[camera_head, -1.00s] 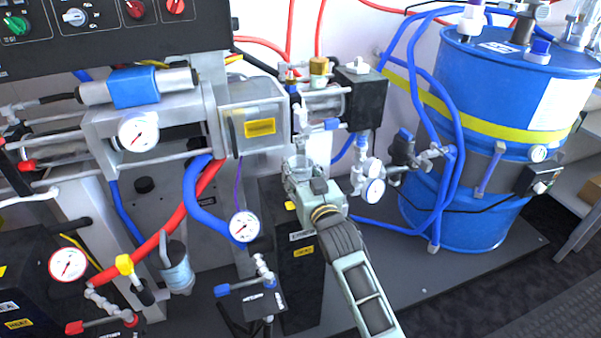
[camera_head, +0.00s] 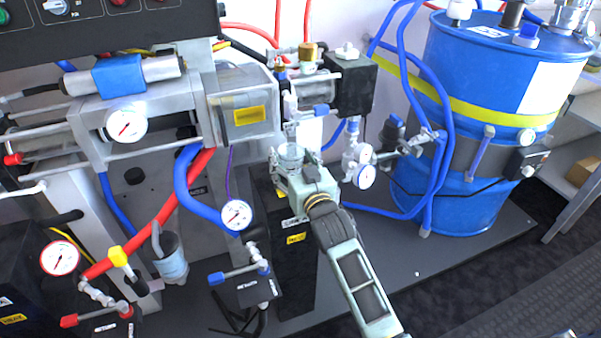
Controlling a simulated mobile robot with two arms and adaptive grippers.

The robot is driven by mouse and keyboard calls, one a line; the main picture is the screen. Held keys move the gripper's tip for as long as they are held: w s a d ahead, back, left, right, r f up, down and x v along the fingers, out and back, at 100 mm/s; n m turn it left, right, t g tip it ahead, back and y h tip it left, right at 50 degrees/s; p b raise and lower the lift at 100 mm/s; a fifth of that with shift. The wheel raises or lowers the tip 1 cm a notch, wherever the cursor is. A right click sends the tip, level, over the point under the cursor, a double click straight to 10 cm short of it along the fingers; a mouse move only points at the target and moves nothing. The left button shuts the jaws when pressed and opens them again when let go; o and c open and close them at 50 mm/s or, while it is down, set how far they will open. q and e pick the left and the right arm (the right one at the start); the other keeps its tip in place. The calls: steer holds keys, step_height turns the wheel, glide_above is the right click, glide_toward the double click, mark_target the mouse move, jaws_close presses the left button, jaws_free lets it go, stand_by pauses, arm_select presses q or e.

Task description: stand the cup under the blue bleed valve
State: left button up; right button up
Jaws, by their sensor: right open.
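A small clear cup (camera_head: 290,151) shows at the tip of my right gripper (camera_head: 287,163), below the pump fittings in the middle. My right gripper is open, with its fingers close to the cup; whether they touch it is too small to tell. The gripper hides the cup's lower part and what is under it. Another blue-handled valve (camera_head: 234,275) is lower left on a black block. I cannot tell from the picture which is the bleed valve. My left gripper is not in view.
A black box (camera_head: 296,262) stands below my right gripper. A gauge (camera_head: 237,215) and thick blue and red hoses are on the left. A blue drum (camera_head: 500,90) with loose blue hoses stands on the right. The grey base plate (camera_head: 420,262) has free room in front of the drum.

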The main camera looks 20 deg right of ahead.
arm_select(q)
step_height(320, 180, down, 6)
steer(key=p, duration=0.1)
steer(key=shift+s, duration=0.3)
arm_select(e)
steer(key=s, duration=1.1)
steer(key=shift+d, duration=0.15)
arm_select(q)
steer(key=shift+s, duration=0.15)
arm_select(e)
steer(key=shift+s, duration=0.15)
